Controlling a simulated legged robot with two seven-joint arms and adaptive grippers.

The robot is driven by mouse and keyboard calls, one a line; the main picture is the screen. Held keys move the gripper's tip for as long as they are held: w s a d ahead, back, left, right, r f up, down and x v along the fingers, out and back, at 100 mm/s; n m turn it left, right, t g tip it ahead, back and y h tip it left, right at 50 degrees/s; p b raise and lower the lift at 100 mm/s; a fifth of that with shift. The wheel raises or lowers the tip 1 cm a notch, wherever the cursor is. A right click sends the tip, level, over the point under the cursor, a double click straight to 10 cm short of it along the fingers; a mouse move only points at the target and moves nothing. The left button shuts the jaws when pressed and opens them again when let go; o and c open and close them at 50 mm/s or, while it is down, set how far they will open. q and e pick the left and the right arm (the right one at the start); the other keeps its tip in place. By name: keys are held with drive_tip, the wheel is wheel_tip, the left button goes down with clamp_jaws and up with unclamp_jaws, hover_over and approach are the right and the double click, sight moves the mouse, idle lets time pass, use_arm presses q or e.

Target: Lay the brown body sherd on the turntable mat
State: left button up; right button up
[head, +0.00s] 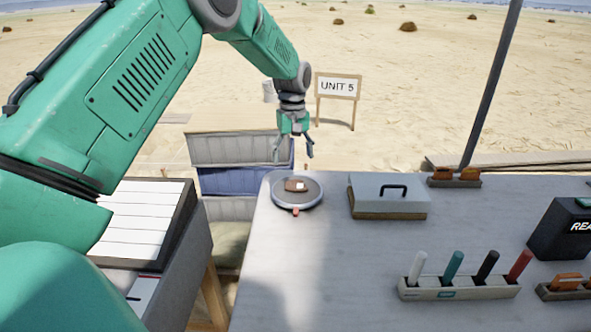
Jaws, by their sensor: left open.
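The brown body sherd (293,185) lies on the round turntable mat (311,196) at the far left corner of the table. It has a small white patch on it. My left gripper (293,157) hangs above and behind the turntable, fingers pointing down and spread apart. It is open and empty, apart from the sherd. My right gripper is not in view.
A grey lidded box (388,190) with a black handle stands right of the turntable. A rack of coloured markers (459,293) and a black box (562,232) are nearer and right. Stacked crates (235,150) stand behind the left edge. The table's middle is clear.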

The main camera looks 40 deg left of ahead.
use_arm(q)
drive_tip(key=shift+d+r, duration=0.3)
drive_tip(key=shift+r, duration=0.65)
drive_tip(key=shift+d+r, duration=0.3)
drive_tip(key=shift+r, duration=0.65)
